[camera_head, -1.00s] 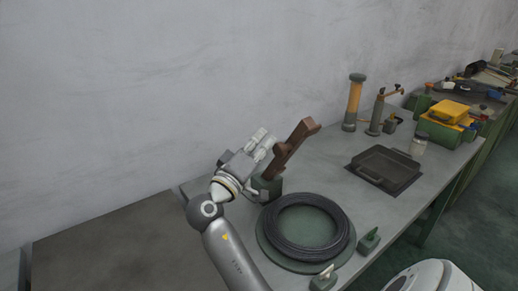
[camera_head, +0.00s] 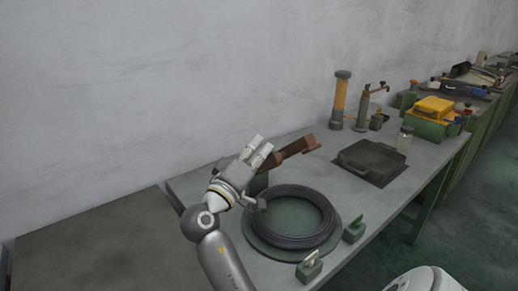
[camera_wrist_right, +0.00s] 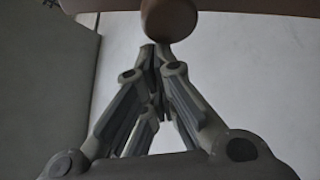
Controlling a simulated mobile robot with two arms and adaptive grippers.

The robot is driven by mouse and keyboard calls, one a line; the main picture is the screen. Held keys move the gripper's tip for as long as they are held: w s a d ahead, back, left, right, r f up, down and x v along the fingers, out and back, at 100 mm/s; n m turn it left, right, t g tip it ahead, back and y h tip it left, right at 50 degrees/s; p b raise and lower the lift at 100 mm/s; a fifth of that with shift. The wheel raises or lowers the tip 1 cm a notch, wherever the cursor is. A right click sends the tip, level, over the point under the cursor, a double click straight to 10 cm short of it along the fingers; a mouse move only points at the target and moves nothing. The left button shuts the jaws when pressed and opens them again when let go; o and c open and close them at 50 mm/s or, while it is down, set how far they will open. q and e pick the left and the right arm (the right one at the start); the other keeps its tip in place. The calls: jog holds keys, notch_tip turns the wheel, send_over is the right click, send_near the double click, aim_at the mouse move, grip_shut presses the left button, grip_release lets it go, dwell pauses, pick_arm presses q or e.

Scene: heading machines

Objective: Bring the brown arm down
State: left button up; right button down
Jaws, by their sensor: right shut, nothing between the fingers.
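The brown arm (camera_head: 290,149) rises from a dark green block (camera_head: 259,184) behind the coil and slants up gently to the right, ending in a blocky brown head. My right gripper (camera_head: 260,146) is beside the lower left part of the arm, its fingers together with nothing between them. In the right wrist view the closed fingertips (camera_wrist_right: 156,52) are right at a round brown knob (camera_wrist_right: 169,18) on the arm, which crosses the top; I cannot tell whether they touch. My left gripper is not in view.
A dark wire coil (camera_head: 328,222) lies on a round green plate in front. Small green blocks (camera_head: 354,229) stand along the front edge. A dark tray (camera_head: 372,160), an orange cylinder (camera_head: 340,100) and a glass jar (camera_head: 404,139) are farther right. The wall is behind.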

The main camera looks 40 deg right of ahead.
jog(key=v, duration=0.7)
jog(key=shift+a, duration=0.2)
